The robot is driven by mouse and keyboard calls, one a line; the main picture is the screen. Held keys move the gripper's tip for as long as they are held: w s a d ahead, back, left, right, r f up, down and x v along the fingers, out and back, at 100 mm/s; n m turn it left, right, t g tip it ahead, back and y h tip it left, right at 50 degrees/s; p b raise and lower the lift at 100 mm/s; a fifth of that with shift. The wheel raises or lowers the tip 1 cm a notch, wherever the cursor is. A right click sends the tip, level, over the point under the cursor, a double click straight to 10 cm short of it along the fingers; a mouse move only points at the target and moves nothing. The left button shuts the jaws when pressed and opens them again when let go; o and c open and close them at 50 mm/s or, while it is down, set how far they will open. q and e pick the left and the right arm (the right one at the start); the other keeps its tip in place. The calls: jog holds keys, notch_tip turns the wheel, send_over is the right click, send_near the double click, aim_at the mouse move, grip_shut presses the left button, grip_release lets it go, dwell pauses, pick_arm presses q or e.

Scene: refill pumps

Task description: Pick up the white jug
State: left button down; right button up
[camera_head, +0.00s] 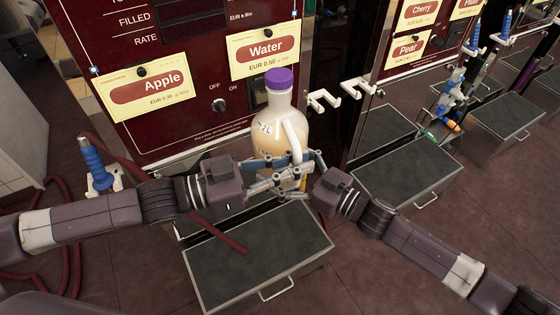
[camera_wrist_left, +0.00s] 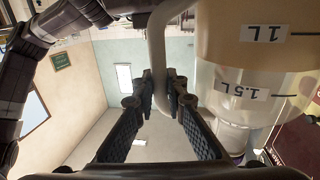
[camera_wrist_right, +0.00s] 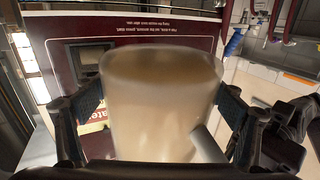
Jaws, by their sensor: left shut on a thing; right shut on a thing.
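The white jug (camera_head: 270,122) is a cloudy, see-through bottle with a purple cap (camera_head: 279,78), a side handle and volume marks. It is nearly upright between my two arms, in front of the Water sign. My left gripper (camera_head: 270,178) is shut on its handle; the left wrist view shows the handle (camera_wrist_left: 158,55) between the fingers, with the jug's body (camera_wrist_left: 245,60) beside it. My right gripper (camera_wrist_right: 162,105) is shut around the jug's lower body (camera_wrist_right: 160,90), which fills the right wrist view. The jug's underside is partly hidden by the grippers in the head view.
The dark red dispenser (camera_head: 190,75) stands close behind the jug, with Apple (camera_head: 150,93) and Water (camera_head: 265,48) signs. A grey-topped step (camera_head: 250,262) with a handle lies below. White hooks (camera_head: 338,92) stick out to the right. A blue-handled nozzle (camera_head: 95,160) hangs at left.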

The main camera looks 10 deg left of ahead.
pick_arm(q)
jog(key=shift+r, duration=0.4)
pick_arm(e)
jog(key=c, duration=0.7)
pick_arm(q)
jog(key=c, duration=2.3)
grip_release()
jog(key=shift+c, duration=0.2)
pick_arm(e)
jog(key=shift+r, duration=0.4)
jog(key=shift+c, duration=0.9)
pick_arm(q)
jog(key=o, duration=0.5)
jog(key=shift+f, duration=0.15)
jog(key=shift+c, duration=0.2)
jog(key=shift+f, duration=0.1)
jog(key=shift+a, duration=0.1)
